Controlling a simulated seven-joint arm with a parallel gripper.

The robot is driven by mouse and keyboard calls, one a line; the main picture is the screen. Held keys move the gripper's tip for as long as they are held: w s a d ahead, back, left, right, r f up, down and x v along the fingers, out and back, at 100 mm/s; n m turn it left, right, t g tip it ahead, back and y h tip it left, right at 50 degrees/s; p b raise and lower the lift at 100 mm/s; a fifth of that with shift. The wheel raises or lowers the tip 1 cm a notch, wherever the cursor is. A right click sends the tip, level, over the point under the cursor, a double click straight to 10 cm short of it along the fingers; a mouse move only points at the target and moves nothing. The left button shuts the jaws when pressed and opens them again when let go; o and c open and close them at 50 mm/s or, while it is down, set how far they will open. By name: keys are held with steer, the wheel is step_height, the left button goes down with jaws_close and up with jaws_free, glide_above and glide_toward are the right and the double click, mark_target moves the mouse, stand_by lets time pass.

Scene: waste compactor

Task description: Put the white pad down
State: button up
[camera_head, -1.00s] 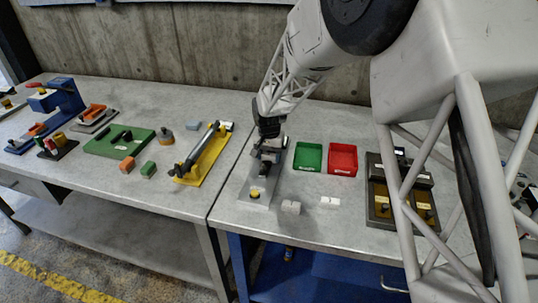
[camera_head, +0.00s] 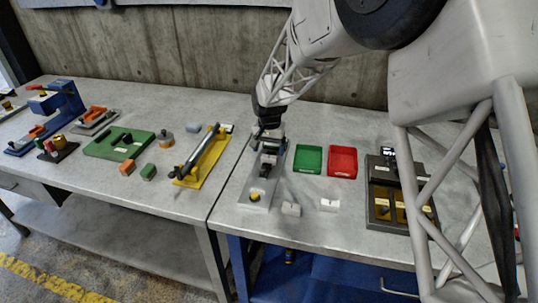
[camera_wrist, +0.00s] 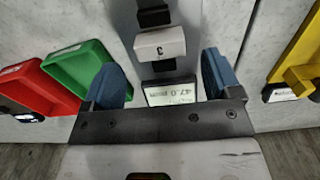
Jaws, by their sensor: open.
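In the wrist view, a white pad (camera_wrist: 160,43) with a dark mark on its face sits at a narrow grey fixture with black parts. It lies just beyond my gripper (camera_wrist: 162,80), roughly in line with the gap between the two blue fingers. The fingers are spread apart with no pad clamped between them. In the head view my gripper (camera_head: 266,148) is low over the back part of the fixture's grey base plate (camera_head: 255,204). The arm partly hides the fixture there, and I cannot tell what the pad rests on.
A small display (camera_wrist: 172,92) reading about 47.0 mm is close to the fingers. A green tray (camera_head: 309,160) and a red tray (camera_head: 343,161) stand right of the fixture. Two small light blocks (camera_head: 291,209) (camera_head: 329,205) lie in front. A yellow fixture (camera_head: 204,160) is left.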

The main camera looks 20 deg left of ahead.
mark_target(271, 157)
step_height(271, 157, up, 8)
stand_by(0.4)
stand_by(0.8)
steer(key=s+d+r, duration=0.4)
steer(key=s+d, duration=0.1)
steer(key=d, duration=0.3)
steer(key=s+d+r+t, duration=0.1)
steer(key=s+d+r, duration=0.35)
steer(key=d, duration=0.35)
steer(key=s+d+r, duration=0.4)
steer(key=s+d, duration=0.2)
steer(key=d, duration=0.2)
steer(key=s+d, duration=0.7)
steer(key=s, duration=0.4)
steer(key=s+d+f+t, duration=0.1)
steer(key=s+d, duration=0.6)
steer(key=s, duration=0.5)
steer(key=shift+s+d+f+t, duration=0.2)
steer(key=shift+s+f+t, duration=0.1)
